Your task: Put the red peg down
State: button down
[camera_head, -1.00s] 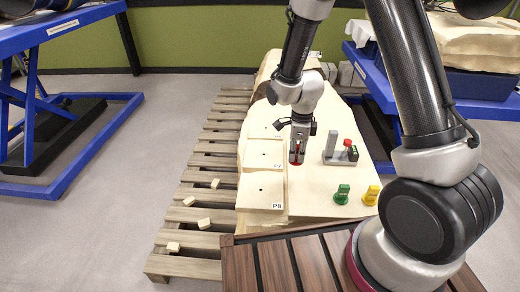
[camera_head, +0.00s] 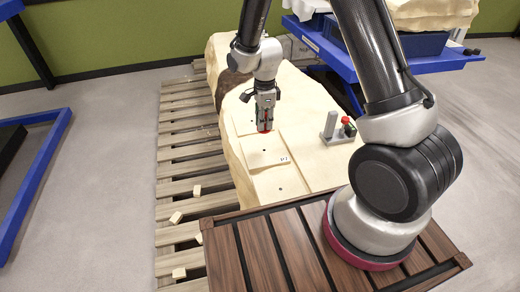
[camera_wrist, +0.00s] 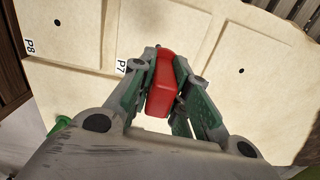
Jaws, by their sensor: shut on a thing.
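The red peg (camera_wrist: 161,84) is between the fingers of my gripper (camera_wrist: 162,90) in the wrist view, with its lower end hidden from that camera. In the head view my gripper (camera_head: 265,118) points down with the red peg (camera_head: 264,129) at its fingertips, over the pale stone block near the upper panels. I cannot tell whether the peg touches the surface. A panel labelled P7 (camera_head: 268,152) with a small dark hole lies just in front of the peg. The wrist view also shows the P8 panel (camera_wrist: 60,45).
A grey stand (camera_head: 332,130) with a red and green piece (camera_head: 347,125) stands to the right on the pale block (camera_head: 310,165). A wooden pallet (camera_head: 175,160) lies on the left with several small chips. A blue lift table (camera_head: 390,60) is at the back right.

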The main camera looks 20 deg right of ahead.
aim_at(264, 150)
jog(key=shift+s+f, duration=0.1)
jog(key=shift+f, duration=0.05)
notch_tip(264, 150, down, 10)
jog(key=shift+r, duration=0.15)
dwell(0.3)
jog(key=c, duration=1.4)
grip_release()
jog(key=shift+o, duration=0.2)
